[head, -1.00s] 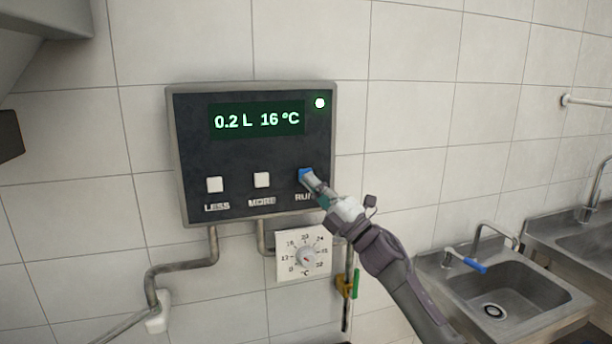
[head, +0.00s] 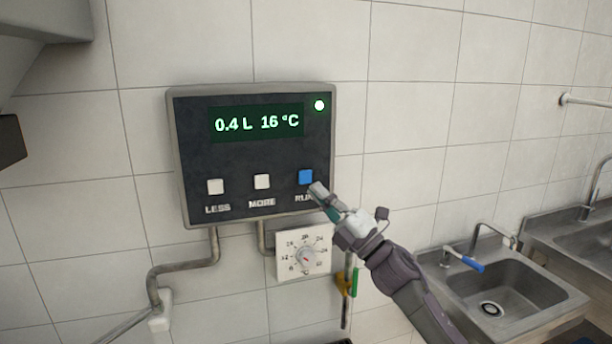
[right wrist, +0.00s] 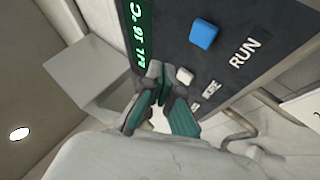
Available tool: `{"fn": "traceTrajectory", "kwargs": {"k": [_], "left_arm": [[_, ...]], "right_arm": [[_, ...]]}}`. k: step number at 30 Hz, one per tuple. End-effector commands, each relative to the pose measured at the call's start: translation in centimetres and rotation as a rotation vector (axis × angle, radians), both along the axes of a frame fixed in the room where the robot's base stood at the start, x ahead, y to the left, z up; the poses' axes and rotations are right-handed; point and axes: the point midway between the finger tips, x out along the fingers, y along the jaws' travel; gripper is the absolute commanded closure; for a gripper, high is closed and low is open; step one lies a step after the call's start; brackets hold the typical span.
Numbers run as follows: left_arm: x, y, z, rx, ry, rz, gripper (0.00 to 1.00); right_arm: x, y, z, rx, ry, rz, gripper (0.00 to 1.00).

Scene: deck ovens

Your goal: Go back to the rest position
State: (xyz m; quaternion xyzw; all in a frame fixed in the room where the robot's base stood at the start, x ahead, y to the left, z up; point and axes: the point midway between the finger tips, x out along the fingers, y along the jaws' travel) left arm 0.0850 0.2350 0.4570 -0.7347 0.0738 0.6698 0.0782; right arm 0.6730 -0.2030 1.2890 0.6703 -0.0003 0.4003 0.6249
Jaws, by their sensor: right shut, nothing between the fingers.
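My right gripper (head: 318,190) is shut and empty. In the head view its tips are just below and to the right of the blue RUN button (head: 306,177) on the dark control panel (head: 240,155), partly covering the RUN label. In the right wrist view the closed fingers (right wrist: 158,88) are in front of the panel, and the blue button (right wrist: 204,34) shows uncovered above them. The panel display (head: 256,122) reads 0.4 L 16 °C, and a green light (head: 319,105) is lit. My left gripper is not in view.
A temperature dial (head: 305,257) and pipes (head: 190,268) are below the panel. A valve with a green handle (head: 355,282) hangs beside the dial. A metal sink (head: 515,285) with a blue-handled tap (head: 465,262) is at the right. The wall space right of the panel is clear.

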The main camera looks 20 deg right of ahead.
Motion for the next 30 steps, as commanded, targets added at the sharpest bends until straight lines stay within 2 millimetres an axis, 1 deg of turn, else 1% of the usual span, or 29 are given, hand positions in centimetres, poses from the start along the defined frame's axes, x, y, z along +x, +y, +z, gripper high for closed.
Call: {"fn": "traceTrajectory", "kwargs": {"k": [3,16,17,19,20,23,24,26,27,29,30], "left_arm": [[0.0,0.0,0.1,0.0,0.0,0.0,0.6],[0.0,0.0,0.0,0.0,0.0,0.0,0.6],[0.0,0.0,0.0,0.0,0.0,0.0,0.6],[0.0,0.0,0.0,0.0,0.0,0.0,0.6],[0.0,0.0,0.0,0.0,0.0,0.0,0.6],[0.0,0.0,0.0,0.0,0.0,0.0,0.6],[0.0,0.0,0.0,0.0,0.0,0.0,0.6],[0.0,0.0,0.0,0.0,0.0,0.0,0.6],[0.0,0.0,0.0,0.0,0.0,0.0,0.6],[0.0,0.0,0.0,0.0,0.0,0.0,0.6],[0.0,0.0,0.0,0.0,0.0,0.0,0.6]], "right_arm": [[-0.2,0.0,0.0,0.001,0.0,-0.001,1.0],[-0.2,0.0,-0.1,0.002,0.002,-0.002,1.0],[-0.2,0.0,-0.3,0.009,0.009,-0.002,1.0],[-0.3,0.0,-1.4,0.045,0.049,-0.013,1.0],[-0.4,-0.1,-2.2,0.073,0.079,-0.022,1.0],[-1.1,-0.5,-6.8,0.223,0.247,-0.08,1.0],[-1.7,-0.8,-9.4,0.302,0.342,-0.114,1.0],[-3.1,-1.4,-13.6,0.425,0.495,-0.17,1.0],[-4.3,-1.8,-16.4,0.502,0.597,-0.211,1.0],[-6.5,-2.2,-20.3,0.605,0.744,-0.27,1.0],[-8.1,-2.3,-22.8,0.667,0.839,-0.311,1.0]]}}
